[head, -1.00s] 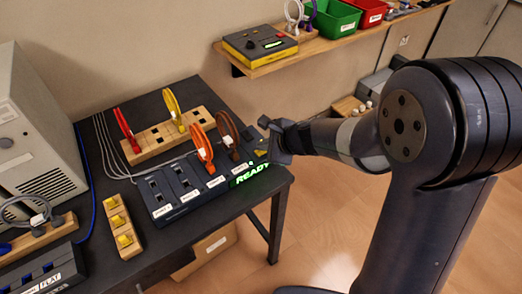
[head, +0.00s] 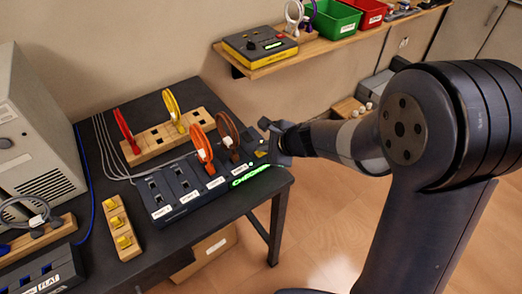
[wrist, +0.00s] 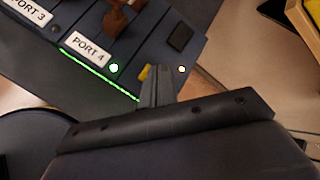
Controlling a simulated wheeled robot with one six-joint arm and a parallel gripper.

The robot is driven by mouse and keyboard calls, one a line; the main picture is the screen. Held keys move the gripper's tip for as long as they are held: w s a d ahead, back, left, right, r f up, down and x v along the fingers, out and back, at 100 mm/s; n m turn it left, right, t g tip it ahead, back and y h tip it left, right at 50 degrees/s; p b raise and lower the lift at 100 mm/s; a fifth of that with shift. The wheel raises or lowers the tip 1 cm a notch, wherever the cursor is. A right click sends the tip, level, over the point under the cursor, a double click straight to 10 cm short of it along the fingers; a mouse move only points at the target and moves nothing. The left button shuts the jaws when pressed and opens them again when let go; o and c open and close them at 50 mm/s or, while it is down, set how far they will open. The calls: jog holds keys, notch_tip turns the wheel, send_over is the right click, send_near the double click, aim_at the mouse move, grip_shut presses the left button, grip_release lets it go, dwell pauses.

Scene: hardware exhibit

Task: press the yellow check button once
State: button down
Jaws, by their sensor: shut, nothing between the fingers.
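The dark port panel (head: 182,206) lies on the black table, with an orange cable (head: 203,150) and a brown cable (head: 228,138) plugged in. The yellow check button (wrist: 146,72) is at its right end, beside the PORT 4 label (wrist: 87,50). My gripper (head: 266,126) is shut and empty over that end. In the wrist view its fingertips (wrist: 167,70) are right beside the button and partly cover it; I cannot tell whether they touch. The green display (head: 250,176) on the panel's front edge is lit with slanted text, hard to read, perhaps "Checking".
A wooden rack (head: 150,146) holds a red cable (head: 124,129) and a yellow cable (head: 174,110) behind the panel. A wooden block with yellow plugs (head: 122,232) lies at left. A grey computer case (head: 35,130) stands far left. Open floor (head: 330,215) lies right of the table.

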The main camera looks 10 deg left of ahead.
aim_at(264, 154)
jog(key=shift+r+p, duration=0.4)
jog(key=shift+r, duration=0.3)
notch_tip(264, 154, up, 5)
jog(key=p, duration=0.4)
jog(key=shift+d, duration=0.1)
dwell(0.6)
